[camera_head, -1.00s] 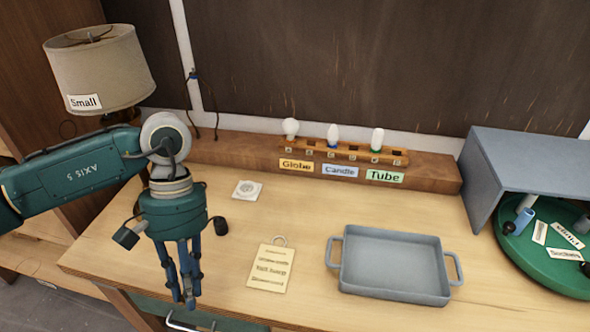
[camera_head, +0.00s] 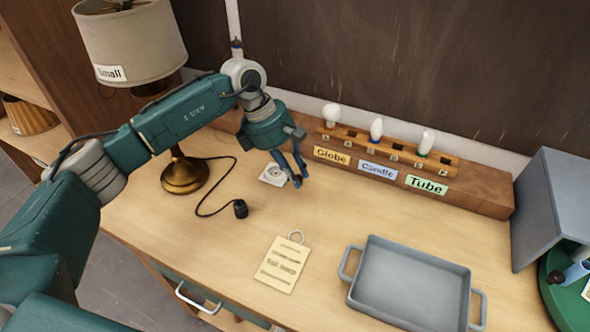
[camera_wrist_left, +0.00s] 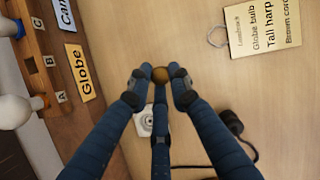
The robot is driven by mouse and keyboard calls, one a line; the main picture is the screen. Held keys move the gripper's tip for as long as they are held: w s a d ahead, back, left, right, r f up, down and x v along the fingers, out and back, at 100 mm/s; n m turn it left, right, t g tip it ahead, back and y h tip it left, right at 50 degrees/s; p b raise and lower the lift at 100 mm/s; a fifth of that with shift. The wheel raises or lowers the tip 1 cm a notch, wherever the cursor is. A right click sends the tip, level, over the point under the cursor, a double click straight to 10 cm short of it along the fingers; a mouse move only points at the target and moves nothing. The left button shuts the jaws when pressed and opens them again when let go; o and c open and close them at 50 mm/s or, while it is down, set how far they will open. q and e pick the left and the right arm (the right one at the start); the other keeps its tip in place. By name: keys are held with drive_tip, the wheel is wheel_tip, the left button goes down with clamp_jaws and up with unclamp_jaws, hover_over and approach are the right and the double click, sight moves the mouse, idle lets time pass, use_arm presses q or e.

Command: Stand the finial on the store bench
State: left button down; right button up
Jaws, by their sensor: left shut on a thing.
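The finial (camera_wrist_left: 160,74) is a small brass-brown ball in the left wrist view, pinched between the blue fingertips of my left gripper (camera_wrist_left: 160,85). In the head view my left gripper (camera_head: 297,181) points down over the wooden bench (camera_head: 220,245), beside the small white square piece with a ring (camera_head: 270,174). The finial cannot be made out in the head view. My right gripper is not in view.
A lamp with a beige shade labelled Small (camera_head: 130,42) and brass base (camera_head: 184,176) stands at left, its black plug (camera_head: 240,209) lying on the bench. A bulb rack (camera_head: 385,150), a paper tag (camera_head: 284,265) and a grey tray (camera_head: 410,285) are to the right.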

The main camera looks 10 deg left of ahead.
use_arm(q)
drive_tip(key=shift+w+f, duration=0.1)
drive_tip(key=shift+f, duration=0.1)
drive_tip(key=shift+w+d+f, duration=0.1)
drive_tip(key=shift+w+f, duration=0.05)
drive_tip(key=shift+f, duration=0.1)
drive_tip(key=shift+f+b, duration=0.3)
drive_tip(key=shift+f, duration=0.1)
drive_tip(key=b, duration=0.2)
hover_over(301, 202)
drive_tip(key=a, duration=0.2)
drive_tip(key=f, duration=0.4)
drive_tip(key=shift+d+f, duration=0.15)
drive_tip(key=shift+d, duration=0.1)
drive_tip(key=shift+f, duration=0.5)
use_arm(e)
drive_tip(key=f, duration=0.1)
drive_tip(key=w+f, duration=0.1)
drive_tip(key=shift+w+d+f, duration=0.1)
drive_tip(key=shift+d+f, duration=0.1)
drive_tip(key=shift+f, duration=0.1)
use_arm(q)
drive_tip(key=shift+f+b, duration=0.55)
drive_tip(key=shift+f, duration=0.05)
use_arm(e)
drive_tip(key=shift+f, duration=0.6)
